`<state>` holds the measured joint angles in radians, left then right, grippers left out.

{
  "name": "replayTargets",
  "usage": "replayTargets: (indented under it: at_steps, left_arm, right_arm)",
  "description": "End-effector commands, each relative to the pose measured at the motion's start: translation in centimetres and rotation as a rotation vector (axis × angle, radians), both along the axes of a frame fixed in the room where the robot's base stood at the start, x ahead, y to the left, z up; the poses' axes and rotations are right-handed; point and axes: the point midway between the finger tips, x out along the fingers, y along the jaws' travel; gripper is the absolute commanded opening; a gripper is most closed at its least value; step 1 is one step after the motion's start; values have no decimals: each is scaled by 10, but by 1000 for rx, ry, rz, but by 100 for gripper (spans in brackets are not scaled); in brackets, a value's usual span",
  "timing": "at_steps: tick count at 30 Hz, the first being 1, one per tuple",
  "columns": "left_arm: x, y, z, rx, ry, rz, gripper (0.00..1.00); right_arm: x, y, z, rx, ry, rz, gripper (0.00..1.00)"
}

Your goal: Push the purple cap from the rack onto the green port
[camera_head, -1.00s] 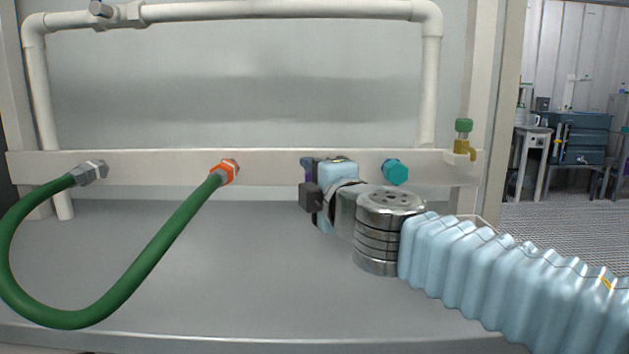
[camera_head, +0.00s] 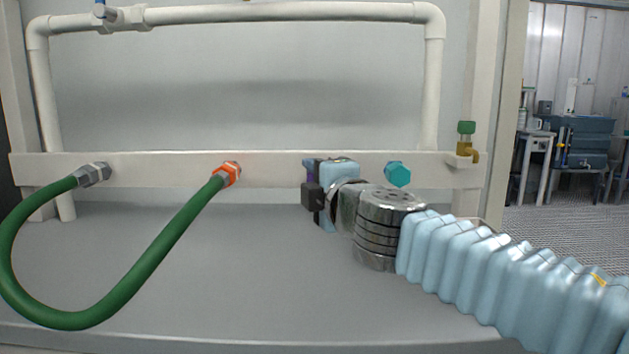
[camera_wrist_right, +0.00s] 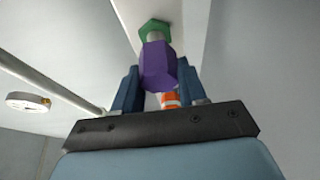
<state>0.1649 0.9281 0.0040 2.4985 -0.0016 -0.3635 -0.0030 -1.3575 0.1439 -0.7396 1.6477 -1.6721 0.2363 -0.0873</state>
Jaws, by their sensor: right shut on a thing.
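The purple cap (camera_wrist_right: 157,68) is between the fingers of my right gripper (camera_wrist_right: 160,88) in the right wrist view, and the gripper is shut on it. The green port (camera_wrist_right: 155,28) shows just beyond the cap, with a short pale piece visible between them; I cannot tell whether the cap touches it. In the head view my right gripper (camera_head: 312,178) is up against the white rail, with a sliver of purple at its left edge. The gripper hides the green port there. My left gripper is in neither view.
The white rail (camera_head: 270,174) also carries an orange fitting (camera_head: 228,173), a teal cap (camera_head: 397,174) and a grey fitting (camera_head: 94,174). A green hose (camera_head: 150,262) loops over the grey surface at left. A brass valve (camera_head: 466,148) is at the rail's right end.

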Motion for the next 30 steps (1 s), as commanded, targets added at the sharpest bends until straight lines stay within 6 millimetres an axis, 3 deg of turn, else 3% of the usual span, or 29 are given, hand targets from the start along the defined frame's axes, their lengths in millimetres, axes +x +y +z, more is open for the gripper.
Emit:
replayTargets:
  at_steps: [28,29,30]
  left_arm:
    - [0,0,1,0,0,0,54]
    - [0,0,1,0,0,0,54]
    - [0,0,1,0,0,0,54]
  right_arm:
    - [23,0,0,0,0,-2,5]
    - [23,0,0,0,0,-1,45]
    - [22,0,0,0,0,-1,51]
